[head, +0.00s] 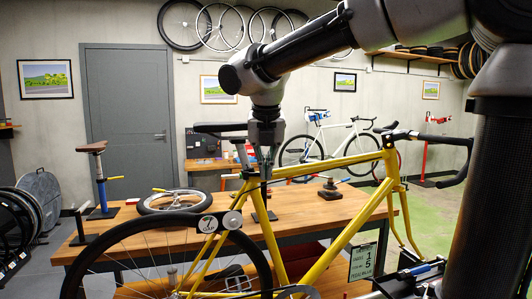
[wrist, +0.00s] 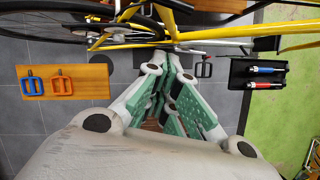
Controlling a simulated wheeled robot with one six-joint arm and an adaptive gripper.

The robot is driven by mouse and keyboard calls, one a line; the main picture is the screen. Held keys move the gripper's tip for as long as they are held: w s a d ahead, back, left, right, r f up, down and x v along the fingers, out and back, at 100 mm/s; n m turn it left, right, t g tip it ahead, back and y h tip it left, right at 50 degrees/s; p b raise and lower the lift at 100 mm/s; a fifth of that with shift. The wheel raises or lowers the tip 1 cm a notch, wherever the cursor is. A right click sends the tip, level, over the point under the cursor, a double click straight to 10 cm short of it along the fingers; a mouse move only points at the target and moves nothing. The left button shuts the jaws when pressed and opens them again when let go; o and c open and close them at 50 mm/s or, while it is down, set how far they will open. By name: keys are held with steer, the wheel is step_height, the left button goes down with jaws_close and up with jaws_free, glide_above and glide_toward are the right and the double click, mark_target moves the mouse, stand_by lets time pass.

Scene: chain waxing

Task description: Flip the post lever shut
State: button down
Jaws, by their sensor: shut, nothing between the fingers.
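The yellow bike frame (head: 345,160) stands across the front of the bench. My gripper (head: 265,172) points down beside the top of its seat tube, just under the dark saddle (head: 222,128). A small dark lever-like piece (head: 229,177) sticks out left of the seat-tube top; I cannot tell for sure that it is the post lever, or its angle. In the wrist view, my gripper (wrist: 172,62) has its green-padded fingers together and empty, tips close to the yellow tubing (wrist: 235,42). Whether the tips touch anything is unclear.
A wooden bench (head: 335,205) holds a loose wheel (head: 175,201) and a saddle on a blue post (head: 101,185). A black tray (wrist: 235,80) with blue and red-handled tools and a wooden board (wrist: 92,80) with blue and orange pieces flank my fingers in the wrist view.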

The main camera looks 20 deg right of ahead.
mark_target(259, 175)
steer(key=w+f, duration=0.1)
steer(key=w+d+f, duration=0.1)
steer(key=w, duration=0.1)
steer(key=w+f, duration=0.1)
steer(key=w, duration=0.1)
steer(key=shift+d, duration=0.2)
steer(key=shift+w+d, duration=0.7)
